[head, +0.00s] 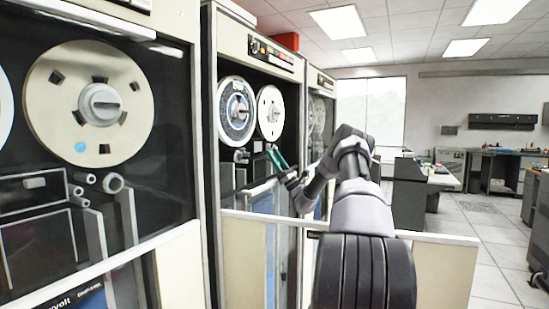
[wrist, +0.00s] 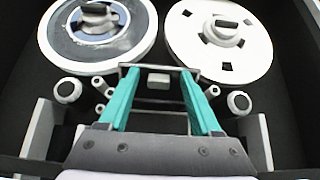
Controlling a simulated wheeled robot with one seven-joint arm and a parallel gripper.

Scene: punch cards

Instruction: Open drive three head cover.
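My gripper (head: 277,158) reaches into the open bay of the middle tape drive (head: 255,60), below its two reels. In the wrist view, my gripper (wrist: 158,72) shows two teal fingers set wide apart, with nothing clasped between them. A small grey block (wrist: 158,80), seemingly the handle of the dark head cover, sits between the fingertips and below the reels. A thin pale frame edge runs above it. The fingers appear beside the block; contact cannot be told. The cover's lower part is hidden by my gripper.
A blue-and-white reel (wrist: 97,45) and a cream reel (wrist: 222,70) sit just above the fingers. Round rollers (wrist: 238,101) flank them. A cream panel (head: 440,265) stands out across the front, beside my arm. Another drive with a large reel (head: 60,100) is at left.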

